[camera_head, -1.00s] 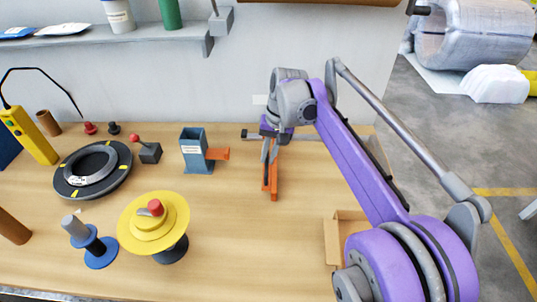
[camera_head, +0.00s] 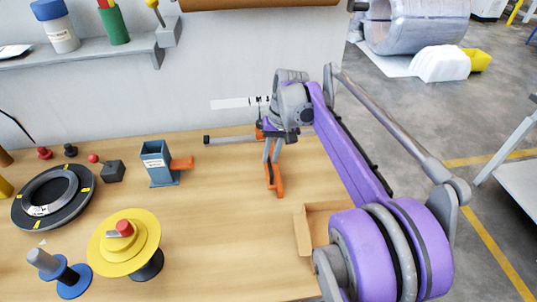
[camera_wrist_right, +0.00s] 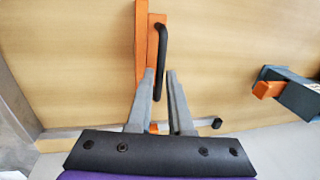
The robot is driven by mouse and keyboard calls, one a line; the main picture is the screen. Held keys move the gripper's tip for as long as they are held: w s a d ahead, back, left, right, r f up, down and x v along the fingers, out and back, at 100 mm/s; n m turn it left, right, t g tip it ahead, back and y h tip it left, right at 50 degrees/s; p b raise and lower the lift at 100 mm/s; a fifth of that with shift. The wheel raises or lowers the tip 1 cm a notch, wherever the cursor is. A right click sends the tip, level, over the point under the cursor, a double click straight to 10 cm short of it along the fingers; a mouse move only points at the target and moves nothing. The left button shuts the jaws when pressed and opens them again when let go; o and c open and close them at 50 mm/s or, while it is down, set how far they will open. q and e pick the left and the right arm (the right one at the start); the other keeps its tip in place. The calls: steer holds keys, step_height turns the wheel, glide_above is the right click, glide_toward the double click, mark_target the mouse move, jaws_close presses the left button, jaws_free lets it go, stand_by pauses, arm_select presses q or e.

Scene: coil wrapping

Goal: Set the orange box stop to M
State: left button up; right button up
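The orange box stop (camera_head: 274,182) is a long orange bar reaching over the table toward me, with a black bow handle (camera_wrist_right: 162,45) beside it in the wrist view. It sits by a grey rail (camera_head: 228,139) along the back of the table. My right gripper (camera_head: 271,160) points down over the stop. In the wrist view its fingers (camera_wrist_right: 161,75) stand either side of the handle's near end with a narrow gap; firm contact is unclear. A white strip (camera_head: 232,103) is on the wall above the rail; its letters are unreadable. My left gripper is out of view.
A teal dispenser (camera_head: 157,165) with an orange tab stands left of the stop. An open cardboard box (camera_head: 303,232) lies at the front right, below my right arm. A yellow spool (camera_head: 107,250) and a dark ring (camera_head: 22,213) are at left. The table between dispenser and stop is clear.

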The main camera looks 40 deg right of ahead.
steer(key=o, duration=0.3)
step_height(320, 180, up, 11)
steer(key=s+d+p, duration=0.1)
steer(key=shift+d+f, duration=0.2)
steer(key=shift+d, duration=0.15)
stand_by(0.5)
steer(key=s+a+f+n+t+p, duration=0.1)
steer(key=s+a+f+n+p, duration=0.1)
steer(key=s+a+f, duration=0.2)
steer(key=s+a+f+n+t+h+p, duration=0.1)
steer(key=s+a+f, duration=0.4)
steer(key=a, duration=0.5)
steer(key=s+a+f+n+t+p, duration=0.2)
steer(key=s+a+f, duration=0.3)
steer(key=a, duration=0.3)
steer(key=shift+s+f+n+h+p, duration=0.15)
steer(key=shift+s+n+h+p, duration=0.3)
steer(key=shift+n, duration=0.25)
